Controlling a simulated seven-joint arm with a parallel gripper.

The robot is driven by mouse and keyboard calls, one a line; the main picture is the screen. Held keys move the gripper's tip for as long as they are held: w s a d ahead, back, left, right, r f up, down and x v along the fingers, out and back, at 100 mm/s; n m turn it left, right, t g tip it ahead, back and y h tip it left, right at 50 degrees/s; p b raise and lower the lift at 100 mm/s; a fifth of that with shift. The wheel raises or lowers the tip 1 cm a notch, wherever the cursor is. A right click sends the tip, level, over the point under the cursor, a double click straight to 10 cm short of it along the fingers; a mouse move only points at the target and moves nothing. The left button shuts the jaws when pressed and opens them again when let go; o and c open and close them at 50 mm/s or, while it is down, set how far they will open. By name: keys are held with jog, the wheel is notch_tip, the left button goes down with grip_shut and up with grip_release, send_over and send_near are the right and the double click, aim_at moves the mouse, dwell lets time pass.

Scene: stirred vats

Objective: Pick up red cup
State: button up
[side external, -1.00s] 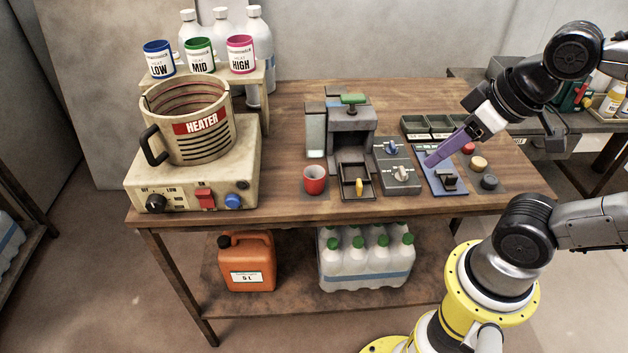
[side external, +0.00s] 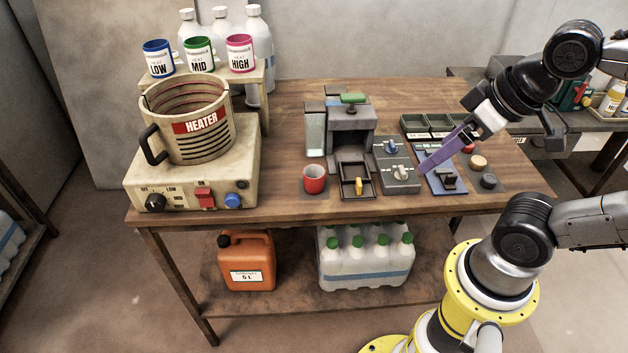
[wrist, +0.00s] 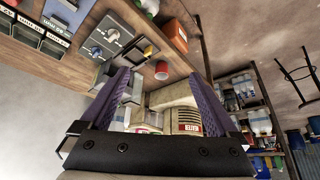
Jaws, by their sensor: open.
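The red cup (side external: 314,179) stands upright on the wooden table, between the heater and the grey machine, near the table's front edge. In the wrist view the red cup (wrist: 161,71) shows between my two purple fingers, some distance beyond them. My gripper (side external: 424,170) is above the right part of the table, over the grey and blue panels, well to the right of the cup. It also shows in the wrist view (wrist: 172,85), with its fingers spread apart and nothing between them.
The heater (side external: 195,125) stands on a beige base at the left. The grey machine (side external: 352,130) with a tray (side external: 356,190) is just right of the cup. A panel with knobs (side external: 397,176) lies between it and my gripper. Bare table lies left of the cup.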

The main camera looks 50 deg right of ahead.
jog(key=w+r+m, duration=0.5)
jog(key=w+m, duration=0.1)
jog(key=m, duration=0.4)
jog(key=m+g+h, duration=0.1)
jog(key=m+g, duration=0.5)
jog(key=m, duration=0.2)
send_over(314, 174)
jog(key=s+a, duration=0.1)
jog(key=a, duration=0.1)
notch_tip(314, 174, down, 19)
jog(key=shift+s+d+f, duration=0.1)
jog(key=shift+d+f, duration=0.05)
jog(key=shift+f, duration=1.4)
jog(key=shift+s+d+f, duration=0.1)
jog(key=shift+f, duration=1.4)
jog(key=c, duration=1.4)
